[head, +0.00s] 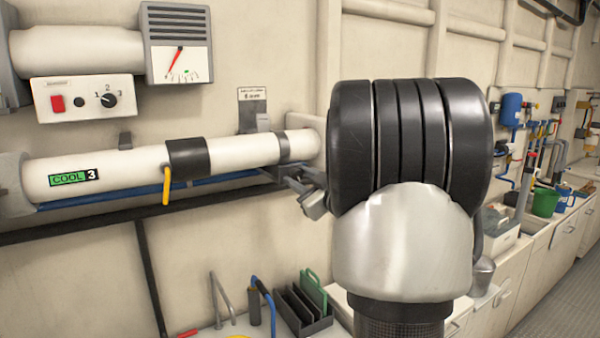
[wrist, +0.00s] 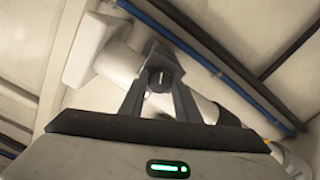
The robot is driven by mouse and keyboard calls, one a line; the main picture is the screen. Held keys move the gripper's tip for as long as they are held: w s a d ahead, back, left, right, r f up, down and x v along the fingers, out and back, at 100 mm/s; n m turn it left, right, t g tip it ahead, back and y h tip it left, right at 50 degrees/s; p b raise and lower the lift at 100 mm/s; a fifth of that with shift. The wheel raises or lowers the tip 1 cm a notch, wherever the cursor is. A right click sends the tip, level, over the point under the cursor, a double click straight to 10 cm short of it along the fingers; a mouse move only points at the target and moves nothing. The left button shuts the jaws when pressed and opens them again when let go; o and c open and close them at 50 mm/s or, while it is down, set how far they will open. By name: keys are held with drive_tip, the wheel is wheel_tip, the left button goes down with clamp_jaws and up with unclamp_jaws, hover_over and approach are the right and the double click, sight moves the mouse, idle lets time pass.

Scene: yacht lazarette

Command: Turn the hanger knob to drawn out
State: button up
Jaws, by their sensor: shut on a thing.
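The hanger knob (wrist: 159,79) is a small dark round knob with a pale mark on its face. In the wrist view it sits between the two grey fingers of my gripper (wrist: 158,72), which is shut on it. In the head view my gripper (head: 303,186) is at the right end of the white pipe (head: 240,151), just below it. My own arm hides part of the gripper there, and I cannot make out the knob in that view. The small label plate (head: 252,98) stands on the wall above; its text is too small to read.
A yellow lever (head: 167,186) hangs from a black collar on the pipe. A control box (head: 88,98) and a gauge (head: 177,45) are on the wall above. A dark rack (head: 303,308) stands below. A blue pipe (wrist: 185,45) runs close by in the wrist view.

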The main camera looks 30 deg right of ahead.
drive_tip(key=m+p, duration=0.2)
drive_tip(key=m, duration=0.2)
drive_tip(key=shift+m, duration=0.4)
drive_tip(key=shift+p, duration=0.3)
drive_tip(key=o, duration=1)
drive_tip(key=shift+o, duration=0.2)
drive_tip(key=s+b, duration=0.1)
drive_tip(key=s, duration=1.6)
drive_tip(key=shift+s+b, duration=0.25)
drive_tip(key=shift+b, duration=0.15)
